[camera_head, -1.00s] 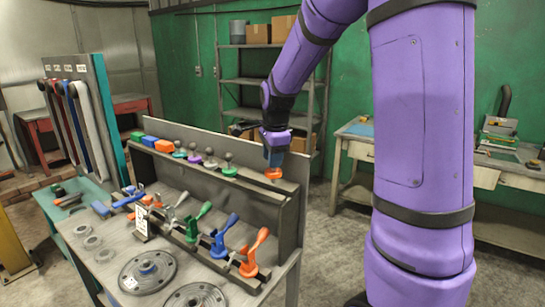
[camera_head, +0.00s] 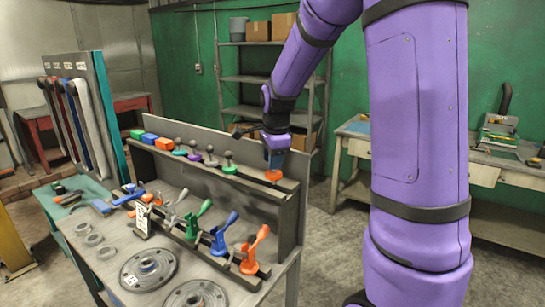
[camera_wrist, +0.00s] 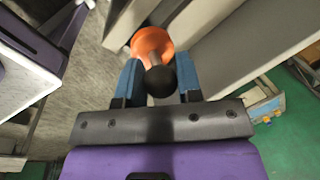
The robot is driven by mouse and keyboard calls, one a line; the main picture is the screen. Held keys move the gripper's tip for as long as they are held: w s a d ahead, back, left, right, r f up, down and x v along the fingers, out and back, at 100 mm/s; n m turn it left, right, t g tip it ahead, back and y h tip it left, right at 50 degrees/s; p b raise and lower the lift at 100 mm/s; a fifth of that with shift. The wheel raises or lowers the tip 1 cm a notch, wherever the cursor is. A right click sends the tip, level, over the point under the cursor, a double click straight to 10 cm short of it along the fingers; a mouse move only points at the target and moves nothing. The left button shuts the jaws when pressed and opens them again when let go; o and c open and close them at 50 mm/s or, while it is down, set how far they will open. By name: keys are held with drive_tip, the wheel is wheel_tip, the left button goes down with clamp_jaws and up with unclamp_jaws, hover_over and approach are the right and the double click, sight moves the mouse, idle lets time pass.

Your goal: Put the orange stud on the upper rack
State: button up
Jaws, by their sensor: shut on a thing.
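The orange stud (camera_head: 273,176) is at the right end of the upper rack (camera_head: 255,181). It also shows in the wrist view (camera_wrist: 151,42), with a wide orange base and a dark round knob. My gripper (camera_head: 274,158) is above it, shut on the stud, with its blue fingers (camera_wrist: 158,82) on either side of the knob. The orange base is at the rack's top face; I cannot tell whether it touches. Other studs with ball knobs stand in a row to the left, among them a green one (camera_head: 229,168).
Orange, blue and green blocks (camera_head: 165,144) sit at the rack's left end. Below are levers in several colours, such as an orange one (camera_head: 254,250), and large round flanges (camera_head: 148,270). A grey back panel (camera_head: 230,146) rises behind the rack.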

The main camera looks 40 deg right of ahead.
sight(272, 172)
drive_tip(key=shift+f, duration=1.6)
drive_tip(key=o, duration=0.7)
drive_tip(key=shift+c, duration=0.2)
drive_tip(key=shift+r, duration=0.1)
drive_tip(key=shift+r, duration=3.7)
drive_tip(key=o, duration=0.6)
drive_tip(key=shift+c, duration=0.2)
